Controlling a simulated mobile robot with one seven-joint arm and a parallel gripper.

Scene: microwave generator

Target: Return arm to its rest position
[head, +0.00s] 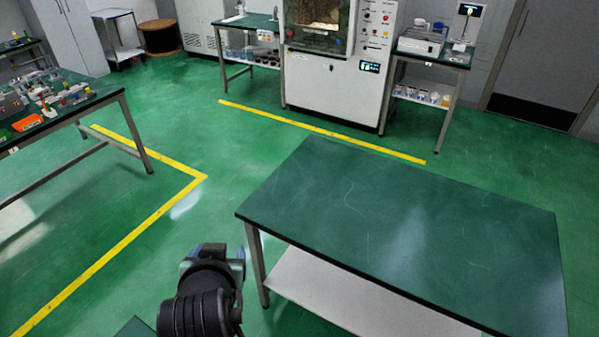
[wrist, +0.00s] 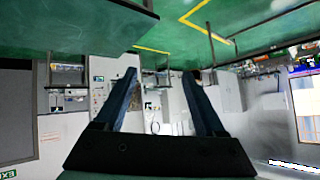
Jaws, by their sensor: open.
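My gripper (head: 212,252) shows at the bottom of the head view, left of the near green table, with my dark arm below it. In the wrist view my gripper (wrist: 160,78) has its two fingers spread apart with nothing between them. The wrist picture is upside down, with the green floor at the top. The gripper touches nothing that I can see.
A bare green table (head: 420,235) with a white lower shelf (head: 350,290) stands close on the right. A cluttered workbench (head: 60,120) is at left. A white machine (head: 335,85) stands at the back between side tables. Green floor (head: 200,120) with yellow lines is clear between them.

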